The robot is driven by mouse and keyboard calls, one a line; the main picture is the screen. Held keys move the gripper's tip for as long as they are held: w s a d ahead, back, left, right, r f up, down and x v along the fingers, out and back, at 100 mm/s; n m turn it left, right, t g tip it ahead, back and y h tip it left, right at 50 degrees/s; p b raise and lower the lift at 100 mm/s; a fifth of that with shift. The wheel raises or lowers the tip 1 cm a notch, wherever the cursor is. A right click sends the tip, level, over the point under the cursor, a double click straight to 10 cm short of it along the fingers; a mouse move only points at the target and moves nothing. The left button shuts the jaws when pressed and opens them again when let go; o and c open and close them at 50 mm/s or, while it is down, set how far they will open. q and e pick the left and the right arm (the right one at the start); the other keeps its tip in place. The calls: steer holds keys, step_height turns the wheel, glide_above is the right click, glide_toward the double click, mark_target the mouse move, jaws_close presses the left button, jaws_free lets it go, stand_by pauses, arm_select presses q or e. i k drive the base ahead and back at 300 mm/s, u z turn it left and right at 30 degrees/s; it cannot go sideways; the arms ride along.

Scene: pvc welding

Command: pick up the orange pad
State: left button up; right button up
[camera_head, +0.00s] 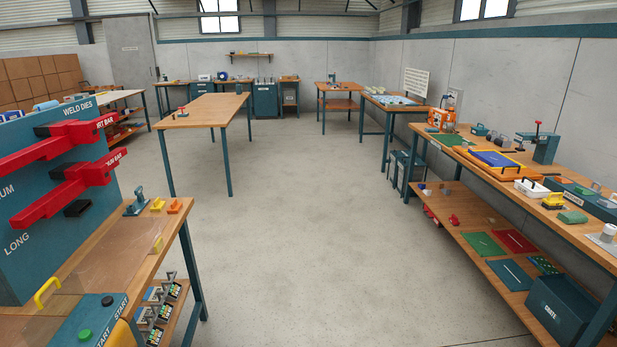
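A small orange block (174,206), which looks like the orange pad, lies on the wooden bench (125,232) at the left, near its far right corner. A yellow block (157,204) lies just left of it, and a dark teal clamp-like tool (137,204) stands left of that. Neither of my grippers shows in the head view, so nothing is seen touching the orange block.
A teal rack (40,205) with red bars (68,186) stands on the left bench. A clear sheet (110,240) and a start-button box (95,320) are in front. A long workbench (570,235) with trays and tools lines the right. The floor (300,220) between is clear.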

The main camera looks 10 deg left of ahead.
mark_target(175, 207)
steer(key=u, duration=0.05)
steer(key=i, duration=1.45)
steer(key=u, duration=0.75)
steer(key=i, duration=0.9)
steer(key=u, duration=0.7)
